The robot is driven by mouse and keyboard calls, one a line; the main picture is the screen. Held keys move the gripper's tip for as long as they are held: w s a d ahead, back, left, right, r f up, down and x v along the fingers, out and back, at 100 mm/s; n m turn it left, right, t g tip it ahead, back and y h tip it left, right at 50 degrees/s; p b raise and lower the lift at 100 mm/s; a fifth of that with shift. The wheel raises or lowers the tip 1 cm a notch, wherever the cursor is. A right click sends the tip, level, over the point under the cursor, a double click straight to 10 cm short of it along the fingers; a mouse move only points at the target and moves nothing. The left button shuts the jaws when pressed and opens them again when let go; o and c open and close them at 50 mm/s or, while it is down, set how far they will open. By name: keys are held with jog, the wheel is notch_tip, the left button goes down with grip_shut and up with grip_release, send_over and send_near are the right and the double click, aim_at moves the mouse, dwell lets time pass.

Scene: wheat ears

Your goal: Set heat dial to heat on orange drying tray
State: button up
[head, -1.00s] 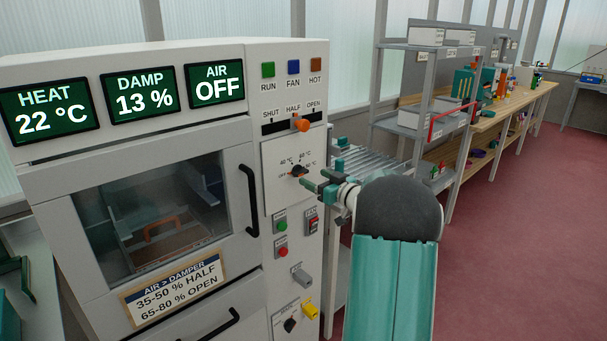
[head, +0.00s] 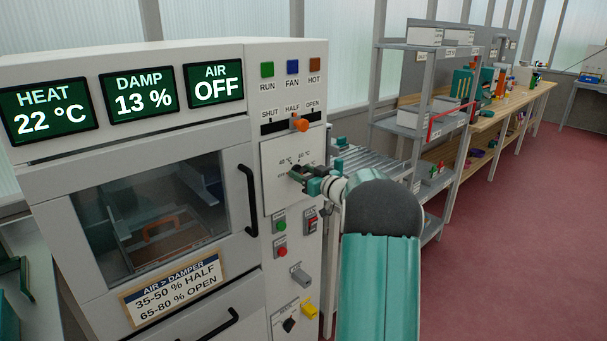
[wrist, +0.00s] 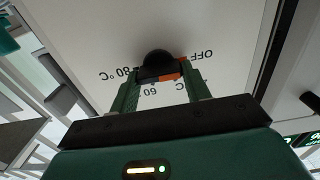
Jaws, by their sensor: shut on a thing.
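The heat dial (wrist: 157,62) is a round black knob with an orange mark on the drying cabinet's white panel. In the wrist view its printed scale appears upside down, with OFF at upper right and 80 °C at left. The orange mark lies on the knob's right side, towards OFF. My gripper (wrist: 161,80) is shut on the dial, one green finger on each side. In the head view my gripper (head: 303,176) covers most of the dial. The tray (head: 162,246) with an orange handle sits behind the cabinet window. The heat display (head: 50,112) reads 22 °C.
The orange damper slider (head: 300,124) above the dial is at HALF. A black door handle (head: 249,200) is left. Shelves (head: 410,120) stand right; red floor is clear.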

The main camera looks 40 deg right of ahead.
jog(key=shift+o, duration=0.2)
jog(key=shift+m, duration=0.5)
jog(key=m, duration=0.5)
jog(key=shift+d, duration=0.15)
jog(key=m, duration=0.5)
jog(key=shift+d+f+m, duration=0.1)
jog(key=shift+f+m, duration=0.05)
jog(key=shift+m, duration=0.25)
jog(key=shift+c, duration=0.2)
jog(key=m, duration=0.6)
jog(key=shift+f, duration=0.15)
jog(key=shift+o, duration=0.2)
jog(key=m, duration=0.6)
jog(key=shift+f, duration=0.1)
jog(key=o, duration=1)
jog(key=shift+c, duration=0.2)
